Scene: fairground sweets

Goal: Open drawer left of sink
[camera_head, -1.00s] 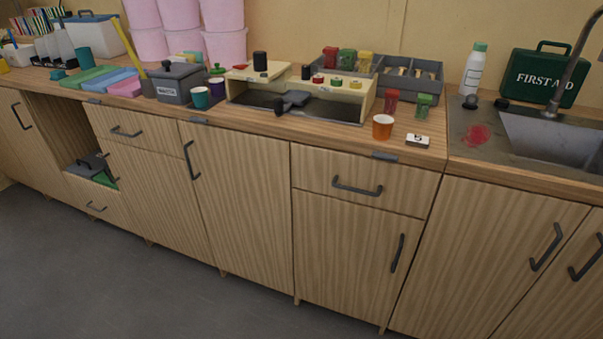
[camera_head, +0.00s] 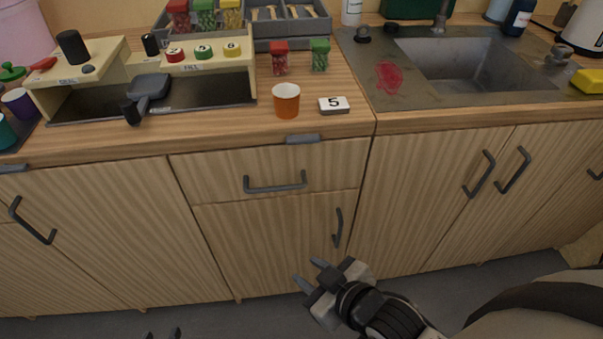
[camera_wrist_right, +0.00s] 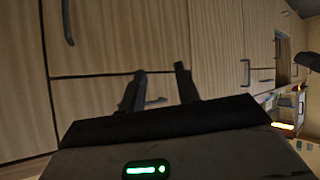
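The drawer (camera_head: 225,172) left of the sink (camera_head: 470,62) is shut, its front flush with the cabinet. Its dark bar handle (camera_head: 275,187) lies across the middle of the front. My right gripper (camera_head: 310,273) is open and empty, below and a little right of that handle, apart from it. In the right wrist view its two dark fingers (camera_wrist_right: 160,85) stand apart before wooden fronts; which handle shows between them I cannot tell. Of my left gripper (camera_head: 162,334), only two separated dark tips show at the bottom edge, well below and left of the drawer.
Below the drawer is a cupboard door (camera_head: 270,240) with an upright handle (camera_head: 338,228). On the counter above stand an orange cup (camera_head: 286,100) and a number card (camera_head: 334,105). A grey clip (camera_head: 302,139) sits at the counter's front edge. The floor before the cabinets looks clear.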

